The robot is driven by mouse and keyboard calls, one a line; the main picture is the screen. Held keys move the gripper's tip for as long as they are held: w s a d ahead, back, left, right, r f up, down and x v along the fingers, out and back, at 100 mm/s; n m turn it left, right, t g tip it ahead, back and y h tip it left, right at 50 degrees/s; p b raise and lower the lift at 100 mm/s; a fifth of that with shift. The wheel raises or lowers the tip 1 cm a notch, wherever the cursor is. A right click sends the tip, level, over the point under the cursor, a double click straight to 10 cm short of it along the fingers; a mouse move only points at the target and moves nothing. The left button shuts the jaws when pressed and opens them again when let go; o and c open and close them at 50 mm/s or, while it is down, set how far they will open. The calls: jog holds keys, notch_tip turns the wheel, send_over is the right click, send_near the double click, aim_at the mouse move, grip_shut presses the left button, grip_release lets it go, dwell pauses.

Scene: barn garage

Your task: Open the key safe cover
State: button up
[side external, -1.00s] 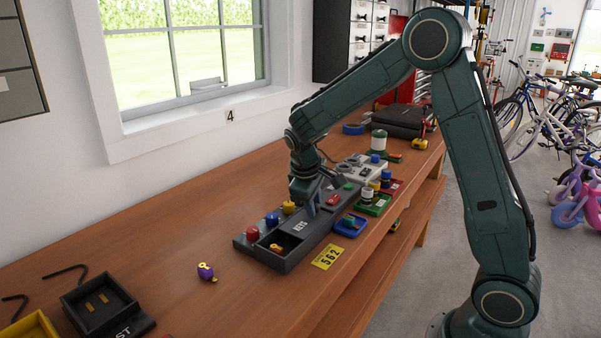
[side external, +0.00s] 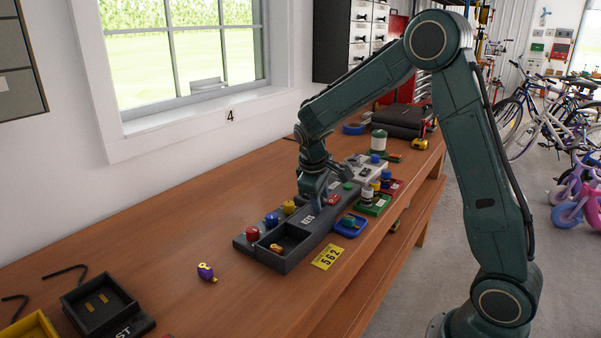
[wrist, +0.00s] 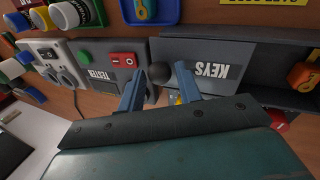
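The key safe is a long dark grey box (side external: 277,264) on the bench. Its cover (side external: 307,219) carries a KEYS label, which also shows upside down on the cover in the wrist view (wrist: 232,58). The near compartment is uncovered, with an orange-tagged item (side external: 276,247) inside, also seen at the right of the wrist view (wrist: 303,75). My gripper (side external: 319,203) is low at the cover's far end. In the wrist view its blue fingers (wrist: 160,70) stand apart on either side of a round black knob (wrist: 159,74), with small gaps visible; contact is unclear.
A grey tester panel (wrist: 108,62) with red and green switches adjoins the box's far end. Red, blue and yellow knobs (side external: 272,219) line its wall side. A blue tray (side external: 351,225) and yellow 562 card (side external: 328,257) lie in front.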

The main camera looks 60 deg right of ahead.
aim_at(314, 222)
jog(key=v, duration=1.3)
jog(key=shift+r, duration=0.4)
jog(key=shift+a, duration=0.1)
jog(key=s+a+m+t+y, duration=0.1)
jog(key=s+a, duration=0.4)
jog(key=s, duration=0.6)
jog(key=s+a+t+y, duration=0.3)
jog(key=s+a+t, duration=0.1)
jog(key=s, duration=0.8)
jog(key=shift+a+r+m, duration=0.3)
jog(key=shift+a+m, duration=0.1)
jog(key=shift+a, duration=0.1)
